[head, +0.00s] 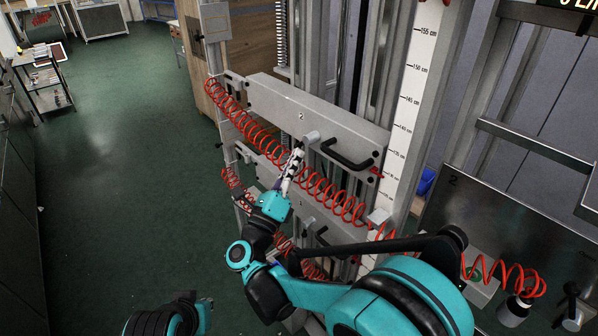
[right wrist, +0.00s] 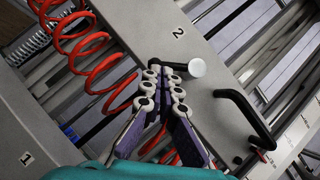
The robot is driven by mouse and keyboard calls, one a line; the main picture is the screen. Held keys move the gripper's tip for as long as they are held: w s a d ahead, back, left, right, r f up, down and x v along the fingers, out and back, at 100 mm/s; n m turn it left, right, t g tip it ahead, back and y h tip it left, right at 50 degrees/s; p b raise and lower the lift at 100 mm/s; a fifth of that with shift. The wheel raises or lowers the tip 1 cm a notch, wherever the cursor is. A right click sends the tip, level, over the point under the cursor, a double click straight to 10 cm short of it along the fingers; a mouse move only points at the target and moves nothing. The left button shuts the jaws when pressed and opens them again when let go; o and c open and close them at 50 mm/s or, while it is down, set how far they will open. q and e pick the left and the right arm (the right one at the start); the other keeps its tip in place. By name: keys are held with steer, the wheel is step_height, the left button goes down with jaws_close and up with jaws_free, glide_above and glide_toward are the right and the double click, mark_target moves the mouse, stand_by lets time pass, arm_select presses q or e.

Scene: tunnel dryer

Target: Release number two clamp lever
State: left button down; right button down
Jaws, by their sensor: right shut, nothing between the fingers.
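The number two clamp is a grey plate (head: 262,98) marked "2", and it also shows in the right wrist view (right wrist: 215,105). A short lever with a pale round knob (right wrist: 197,68) sticks out from it; the knob shows in the head view (head: 312,137) too. My right gripper (head: 298,152) is shut and empty. In the right wrist view its fingertips (right wrist: 165,72) overlap the dark lever rod, just left of the knob; I cannot tell whether they touch. My left gripper is not in view.
A black bar handle (head: 347,157) sits right of the knob on the plate. A red coiled hose (head: 245,122) runs across the front, close behind my right fingers. A white height scale (head: 410,90) stands to the right. Green floor (head: 120,150) is open at left.

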steer(key=m+g+h, duration=0.1)
steer(key=m+h, duration=0.1)
steer(key=m, duration=0.2)
steer(key=w+a+r+m+g+h, duration=0.1)
steer(key=m+h, duration=0.2)
steer(key=m, duration=0.1)
steer(key=w+r+m+g+h, duration=0.1)
steer(key=m+g+h, duration=0.1)
steer(key=m, duration=0.1)
steer(key=shift+w+a+r+m+b, duration=0.2)
steer(key=shift+a+m+b, duration=0.1)
steer(key=shift+a+m, duration=0.1)
steer(key=shift+w+f, duration=0.1)
